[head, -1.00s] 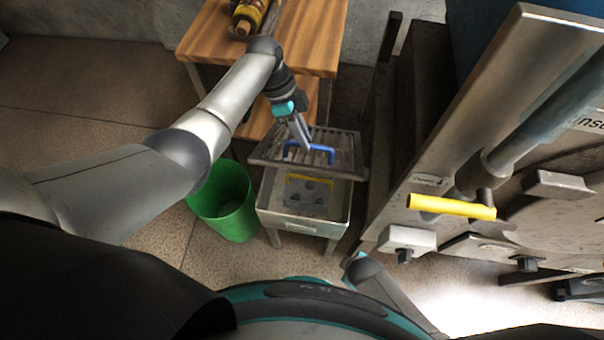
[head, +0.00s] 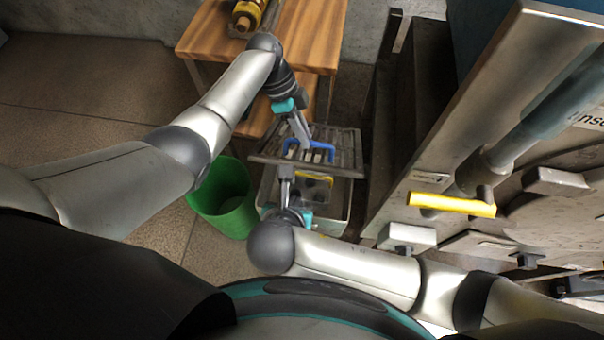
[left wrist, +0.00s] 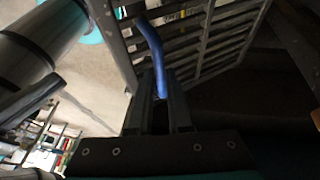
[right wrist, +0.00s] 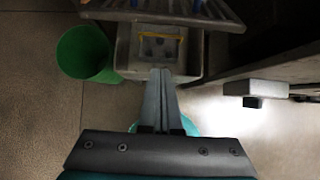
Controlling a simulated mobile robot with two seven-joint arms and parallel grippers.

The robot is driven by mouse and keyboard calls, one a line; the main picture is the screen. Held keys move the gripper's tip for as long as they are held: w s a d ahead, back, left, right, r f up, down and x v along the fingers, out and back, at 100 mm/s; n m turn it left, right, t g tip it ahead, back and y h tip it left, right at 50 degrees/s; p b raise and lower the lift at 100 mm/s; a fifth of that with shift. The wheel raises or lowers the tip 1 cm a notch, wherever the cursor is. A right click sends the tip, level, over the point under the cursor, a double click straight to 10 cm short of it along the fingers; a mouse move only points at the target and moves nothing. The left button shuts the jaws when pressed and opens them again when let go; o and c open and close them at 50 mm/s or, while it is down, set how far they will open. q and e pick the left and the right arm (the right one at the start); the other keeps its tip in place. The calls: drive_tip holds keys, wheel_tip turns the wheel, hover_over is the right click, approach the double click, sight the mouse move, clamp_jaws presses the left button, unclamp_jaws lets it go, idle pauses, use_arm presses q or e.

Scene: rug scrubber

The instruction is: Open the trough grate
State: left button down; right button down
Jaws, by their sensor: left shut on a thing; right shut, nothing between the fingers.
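The grey slatted grate (head: 346,146) is over the back part of the trough (head: 343,197) in the head view. The front of the trough is uncovered, and a yellow-handled piece (right wrist: 160,48) shows inside it. My left gripper (head: 303,138) is shut on the grate's blue handle (head: 323,148); the left wrist view also shows the handle (left wrist: 155,50) between the fingers. My right gripper (head: 287,172) is shut and empty, in front of the grate's near edge and over the trough. Its fingers also show in the right wrist view (right wrist: 160,75).
A green bin (head: 222,200) stands left of the trough. A wooden table (head: 210,40) with a yellow-brown bottle (head: 247,14) is behind. A large metal machine (head: 470,120) with a yellow handle (head: 452,204) stands close on the right.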

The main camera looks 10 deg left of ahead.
sight(304, 167)
use_arm(q)
drive_tip(key=shift+w+a, duration=0.1)
drive_tip(key=shift+w, duration=0.3)
use_arm(e)
drive_tip(key=x, duration=1)
drive_tip(key=shift+w+r, duration=0.55)
drive_tip(key=shift+r, duration=0.3)
drive_tip(key=shift+w+r, duration=0.6)
drive_tip(key=shift+r, duration=0.3)
drive_tip(key=shift+w+r, duration=0.6)
drive_tip(key=shift+r, duration=0.25)
use_arm(q)
drive_tip(key=shift+s+f, duration=0.1)
drive_tip(key=c, duration=1.3)
unclamp_jaws()
use_arm(e)
drive_tip(key=shift+w, duration=0.1)
use_arm(q)
drive_tip(key=o, duration=0.3)
drive_tip(key=shift+f, duration=0.1)
use_arm(e)
drive_tip(key=shift+w, duration=0.15)
use_arm(q)
drive_tip(key=shift+o, duration=0.8)
